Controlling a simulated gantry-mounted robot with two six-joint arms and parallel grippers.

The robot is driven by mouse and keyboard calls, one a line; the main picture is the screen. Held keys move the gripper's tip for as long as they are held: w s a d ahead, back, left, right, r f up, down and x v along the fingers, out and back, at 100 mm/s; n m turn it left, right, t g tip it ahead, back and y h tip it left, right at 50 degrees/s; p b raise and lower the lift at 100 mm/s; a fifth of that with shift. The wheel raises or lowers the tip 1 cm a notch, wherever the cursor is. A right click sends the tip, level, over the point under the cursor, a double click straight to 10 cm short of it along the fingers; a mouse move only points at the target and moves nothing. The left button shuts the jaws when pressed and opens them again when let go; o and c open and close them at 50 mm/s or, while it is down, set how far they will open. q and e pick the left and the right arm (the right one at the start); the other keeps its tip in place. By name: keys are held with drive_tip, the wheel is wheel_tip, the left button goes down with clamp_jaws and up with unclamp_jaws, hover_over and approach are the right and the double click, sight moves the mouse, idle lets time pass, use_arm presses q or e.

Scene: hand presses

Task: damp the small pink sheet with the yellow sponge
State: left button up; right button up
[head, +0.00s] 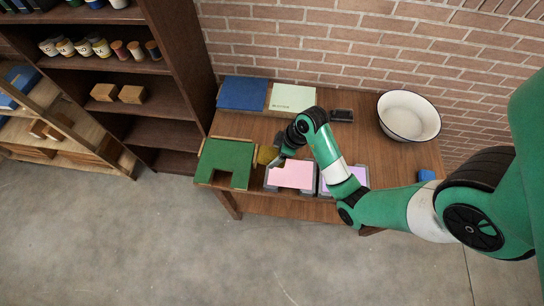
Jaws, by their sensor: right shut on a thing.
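The small pink sheet (292,174) lies on a grey tray-like base near the front edge of the brown table. My right gripper (277,157) reaches in from the right, pointing left, near the sheet's upper left corner. It is shut on the yellow sponge (266,155). The sponge is partly hidden by the gripper. It shows just left of and above the pink sheet, and I cannot tell whether it touches anything below. My left gripper is out of the picture.
A green board (225,160) lies left of the sponge. A purple sheet (360,175) on another base is partly behind my arm. A blue sheet (243,93), a pale green sheet (292,98), a dark box (341,116), a white bowl (408,115) and a blue block (426,175) stand around.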

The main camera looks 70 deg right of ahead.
wheel_tip(320, 180, down, 5)
drive_tip(key=b, duration=0.5)
drive_tip(key=shift+r, duration=0.1)
